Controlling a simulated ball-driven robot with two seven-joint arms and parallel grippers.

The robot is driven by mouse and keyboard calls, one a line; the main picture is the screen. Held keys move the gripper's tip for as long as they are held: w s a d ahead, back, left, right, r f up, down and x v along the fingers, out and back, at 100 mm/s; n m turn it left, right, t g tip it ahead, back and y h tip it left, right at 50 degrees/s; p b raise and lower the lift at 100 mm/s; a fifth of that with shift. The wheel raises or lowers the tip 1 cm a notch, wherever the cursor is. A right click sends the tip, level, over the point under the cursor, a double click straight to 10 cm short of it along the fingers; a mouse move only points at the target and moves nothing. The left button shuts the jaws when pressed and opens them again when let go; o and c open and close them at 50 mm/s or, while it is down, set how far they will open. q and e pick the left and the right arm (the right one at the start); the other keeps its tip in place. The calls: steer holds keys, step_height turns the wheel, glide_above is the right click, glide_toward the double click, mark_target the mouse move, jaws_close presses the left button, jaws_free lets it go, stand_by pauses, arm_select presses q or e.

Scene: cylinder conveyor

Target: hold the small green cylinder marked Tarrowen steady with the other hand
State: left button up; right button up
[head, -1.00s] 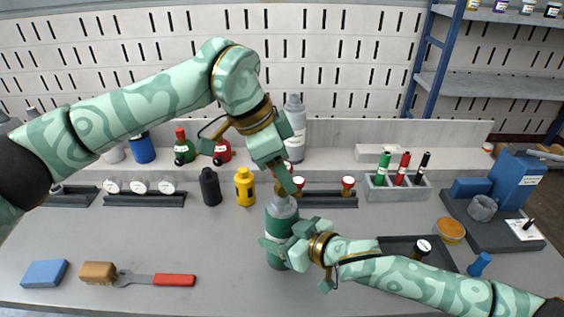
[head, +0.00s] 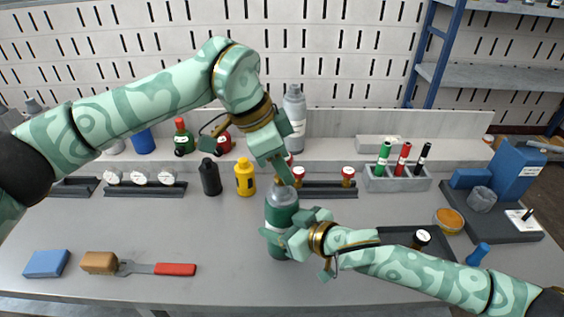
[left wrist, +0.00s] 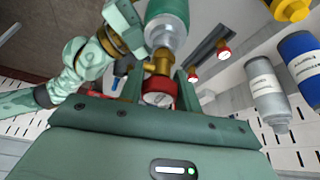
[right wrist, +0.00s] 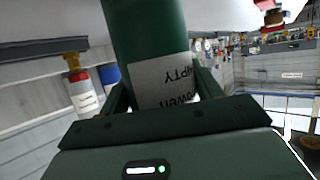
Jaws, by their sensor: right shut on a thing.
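The green cylinder (head: 281,216) with a grey shoulder stands upright on the bench in the head view. In the right wrist view the cylinder (right wrist: 148,35) has a pale label, upside down, reading "...owen" and "EMPTY". My right gripper (head: 280,240) is shut on its lower body from the right. My left gripper (head: 279,176) is above the cylinder's top. In the left wrist view its fingers are on either side of a brass regulator with a red gauge (left wrist: 160,95), which meets the cylinder's neck (left wrist: 163,38). The thread is hidden.
A yellow bottle (head: 245,178) and a black bottle (head: 210,177) stand behind to the left. A rack with gauges (head: 330,191) is behind. A dark tray (head: 395,234) is at right.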

arm_select(q)
steer(key=m+g, duration=0.2)
steer(key=m, duration=0.3)
steer(key=shift+m, duration=0.5)
steer(key=m+g+y, duration=0.1)
steer(key=m, duration=0.2)
steer(key=shift+m+g, duration=0.3)
steer(key=shift+m, duration=0.1)
steer(key=shift+m+g+y, duration=0.3)
steer(key=shift+m, duration=0.8)
steer(key=shift+m+g+y, duration=0.3)
steer(key=shift+m, duration=0.6)
steer(key=m, duration=0.2)
steer(key=m+y, duration=0.1)
steer(key=m, duration=0.1)
steer(key=shift+g+y, duration=0.3)
